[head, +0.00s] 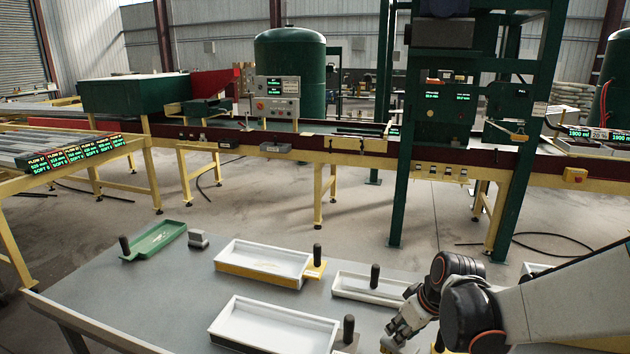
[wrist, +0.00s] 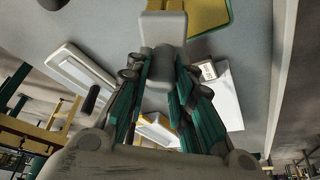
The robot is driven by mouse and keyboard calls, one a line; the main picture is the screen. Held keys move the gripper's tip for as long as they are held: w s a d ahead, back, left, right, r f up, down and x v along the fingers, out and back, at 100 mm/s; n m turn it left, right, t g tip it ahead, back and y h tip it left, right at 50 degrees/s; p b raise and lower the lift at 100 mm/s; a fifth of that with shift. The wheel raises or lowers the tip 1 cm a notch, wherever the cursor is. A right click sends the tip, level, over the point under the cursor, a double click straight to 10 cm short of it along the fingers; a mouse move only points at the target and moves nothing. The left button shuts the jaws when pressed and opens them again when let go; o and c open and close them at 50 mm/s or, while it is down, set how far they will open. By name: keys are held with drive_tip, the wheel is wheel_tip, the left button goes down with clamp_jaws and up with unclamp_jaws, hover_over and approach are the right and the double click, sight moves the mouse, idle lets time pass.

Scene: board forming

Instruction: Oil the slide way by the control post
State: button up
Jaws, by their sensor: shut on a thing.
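My gripper (head: 398,330) is low at the right front of the grey table in the head view. In the wrist view its teal fingers close around a dark grey cylindrical piece (wrist: 160,64). A pale block (wrist: 164,27) lies right beyond that piece; I cannot tell whether they are one object. The held thing is mostly hidden by my gripper in the head view. A grey control box (head: 275,97) with green displays and buttons stands on the line across the aisle. A long rail bed (head: 345,143) runs along the line there; I cannot tell which part is the slide way.
A green press frame (head: 405,150) stands behind. Open concrete floor (head: 255,205) separates table and line.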

drive_tip(key=m, duration=0.2)
drive_tip(key=f+m+h, duration=0.1)
drive_tip(key=m, duration=0.1)
drive_tip(key=f+m+h, duration=0.1)
drive_tip(key=shift+w+a+m+t+b, duration=0.1)
drive_tip(key=shift+a+m+t+b, duration=0.1)
drive_tip(key=shift+m+t+b, duration=0.15)
drive_tip(key=shift+w+p, duration=0.15)
drive_tip(key=shift+p, duration=0.3)
drive_tip(key=p, duration=0.2)
drive_tip(key=shift+s+r+p, duration=0.25)
drive_tip(key=shift+r+p, duration=0.1)
drive_tip(key=p, duration=0.3)
drive_tip(key=shift+s+r, duration=0.2)
drive_tip(key=shift+s, duration=0.15)
drive_tip(key=shift+s+r+p, duration=0.1)
drive_tip(key=shift+s+p, duration=0.15)
drive_tip(key=shift+p, duration=0.4)
